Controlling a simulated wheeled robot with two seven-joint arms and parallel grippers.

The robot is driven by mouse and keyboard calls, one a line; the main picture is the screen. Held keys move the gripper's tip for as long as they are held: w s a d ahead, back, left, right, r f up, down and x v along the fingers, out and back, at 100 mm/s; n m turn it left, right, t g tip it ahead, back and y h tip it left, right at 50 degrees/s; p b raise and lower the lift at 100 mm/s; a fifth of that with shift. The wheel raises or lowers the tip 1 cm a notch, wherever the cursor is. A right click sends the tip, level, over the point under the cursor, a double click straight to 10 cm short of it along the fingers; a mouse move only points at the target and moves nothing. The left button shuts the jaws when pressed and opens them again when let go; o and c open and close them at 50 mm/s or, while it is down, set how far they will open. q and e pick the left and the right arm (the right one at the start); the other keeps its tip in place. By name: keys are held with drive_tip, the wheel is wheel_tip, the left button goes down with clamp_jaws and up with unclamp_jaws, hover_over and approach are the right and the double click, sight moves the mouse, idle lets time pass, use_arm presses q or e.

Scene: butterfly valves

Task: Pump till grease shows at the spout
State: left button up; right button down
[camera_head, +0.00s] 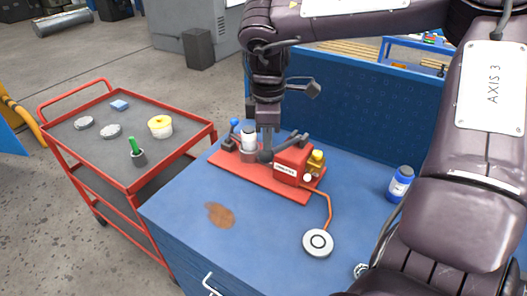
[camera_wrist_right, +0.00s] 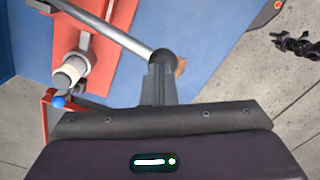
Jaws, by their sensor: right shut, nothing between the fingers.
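The pump unit stands on a red base plate (camera_head: 229,165) on the blue bench. It has a red box (camera_head: 293,163), a white cylinder (camera_head: 249,139) and a dark lever (camera_head: 290,144) ending in a round black knob. My right gripper (camera_head: 266,150) points down at the knob, its fingers shut with nothing between them. In the right wrist view the fingertips (camera_wrist_right: 159,68) are right by the knob (camera_wrist_right: 163,56); I cannot tell whether they touch. An orange hose (camera_head: 329,207) runs from the box to a round white disc (camera_head: 318,242). I cannot make out a spout or grease. My left gripper is not in view.
A blue ball-topped part (camera_head: 235,125) and a yellow-capped fitting (camera_head: 316,161) flank the unit. A brown stain (camera_head: 220,215) marks the bench. A blue bottle (camera_head: 400,184) stands at right. A red trolley (camera_head: 181,153) with several small items is at left.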

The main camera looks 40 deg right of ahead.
wheel_tip(320, 180, up, 6)
drive_tip(key=p, duration=0.4)
drive_tip(key=shift+r, duration=0.1)
idle(0.5)
